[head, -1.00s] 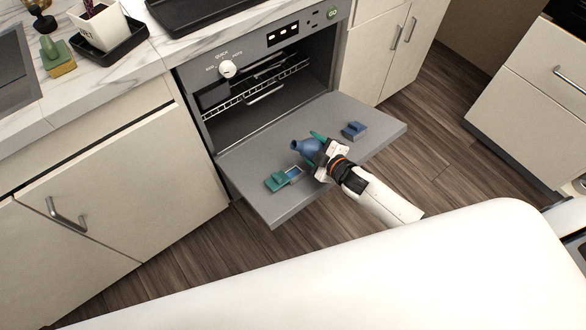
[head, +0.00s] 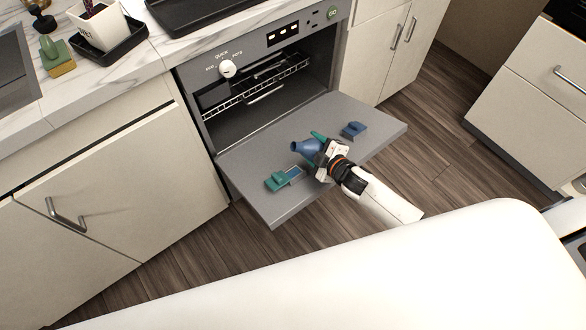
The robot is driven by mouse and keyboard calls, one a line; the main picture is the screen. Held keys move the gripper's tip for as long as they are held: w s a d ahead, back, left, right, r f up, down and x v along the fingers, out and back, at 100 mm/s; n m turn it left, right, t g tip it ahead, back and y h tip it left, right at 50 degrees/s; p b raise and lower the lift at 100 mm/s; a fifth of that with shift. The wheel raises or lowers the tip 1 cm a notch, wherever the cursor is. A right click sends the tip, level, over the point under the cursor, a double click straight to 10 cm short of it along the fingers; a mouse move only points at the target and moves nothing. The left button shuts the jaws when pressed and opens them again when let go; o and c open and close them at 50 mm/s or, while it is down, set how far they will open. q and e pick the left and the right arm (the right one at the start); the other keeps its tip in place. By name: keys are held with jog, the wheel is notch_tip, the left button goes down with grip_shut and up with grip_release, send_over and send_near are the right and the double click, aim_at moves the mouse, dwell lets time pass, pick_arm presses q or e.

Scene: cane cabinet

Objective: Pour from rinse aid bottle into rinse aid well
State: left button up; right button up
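My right gripper (head: 325,155) comes in from the right and is over the open dishwasher door (head: 252,201). It is shut on a blue bottle (head: 304,147), whose flared mouth points left, so the bottle lies tilted well over. A teal piece (head: 318,136) shows beside the bottle at the fingers. Below left of the bottle, a teal lid (head: 277,181) stands next to a small pale-blue recess (head: 295,172) in the door. A blue block-like lid (head: 354,130) stands to the right. I cannot tell which fitting is the rinse aid well. No liquid is visible. My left gripper is not in view.
The dishwasher cavity with its rack (head: 258,95) is open behind the door. A marble counter (head: 122,70) runs above, with a white pot (head: 98,27) and a sponge (head: 61,67). Cabinets flank both sides. Wood floor (head: 410,150) is clear to the right.

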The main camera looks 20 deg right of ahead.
jog(key=shift+d+f+n+h+b, duration=0.25)
jog(key=shift+f+n+h+b, duration=0.2)
jog(key=shift+n, duration=0.1)
jog(key=shift+d+f+n+h+b, duration=0.2)
jog(key=shift+f+n+h+b, duration=0.1)
jog(key=shift+f+n+h, duration=0.2)
dwell(3.9)
jog(key=shift+d+f+n+h, duration=0.25)
jog(key=shift+f+n+h, duration=0.15)
jog(key=shift+n, duration=0.15)
dwell(2.1)
